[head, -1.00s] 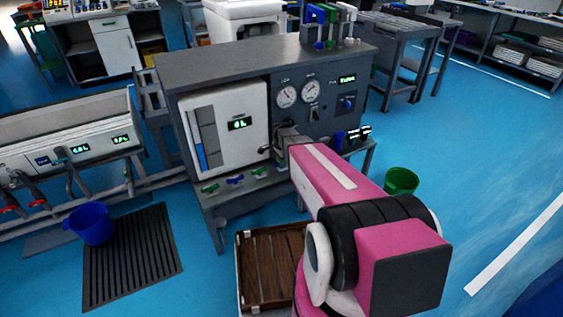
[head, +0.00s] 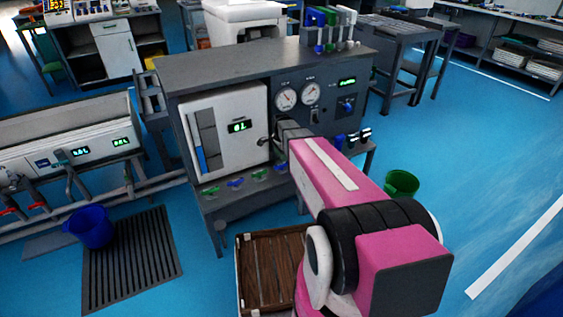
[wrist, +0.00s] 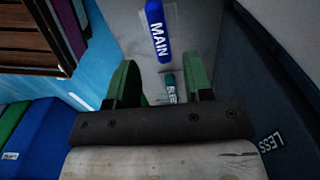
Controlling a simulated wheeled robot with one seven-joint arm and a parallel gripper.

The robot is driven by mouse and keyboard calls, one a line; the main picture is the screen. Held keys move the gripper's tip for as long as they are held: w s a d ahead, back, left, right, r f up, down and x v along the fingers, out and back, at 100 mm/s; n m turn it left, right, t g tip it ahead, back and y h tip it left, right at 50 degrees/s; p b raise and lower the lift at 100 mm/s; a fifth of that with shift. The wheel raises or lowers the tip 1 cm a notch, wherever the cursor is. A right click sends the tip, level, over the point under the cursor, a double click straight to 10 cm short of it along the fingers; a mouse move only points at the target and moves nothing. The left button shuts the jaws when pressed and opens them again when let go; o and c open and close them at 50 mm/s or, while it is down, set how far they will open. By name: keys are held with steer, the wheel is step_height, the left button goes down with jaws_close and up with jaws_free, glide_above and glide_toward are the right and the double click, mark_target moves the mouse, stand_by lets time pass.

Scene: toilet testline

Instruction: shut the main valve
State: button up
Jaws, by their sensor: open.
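In the wrist view, a blue piece lettered MAIN (wrist: 157,30) lies against a pale grey surface, beyond the gap between my fingers. I cannot tell whether it is the main valve's handle or only its label. A smaller green piece with white letters (wrist: 170,88) shows between the fingers, its lettering partly cut off. My gripper (wrist: 161,85) has green fingers set apart with nothing held between them. In the head view my gripper (head: 272,138) is by the right edge of the bench's white panel, its fingers mostly hidden.
The grey test bench (head: 240,62) carries gauges (head: 286,98) and a shelf with several small green and blue handles (head: 236,183). A wooden slatted crate (head: 270,262) sits on the floor in front. A green bucket (head: 401,184) stands right, a blue bucket (head: 90,226) left.

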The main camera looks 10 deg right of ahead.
mark_target(281, 164)
steer(key=shift+r, duration=2.4)
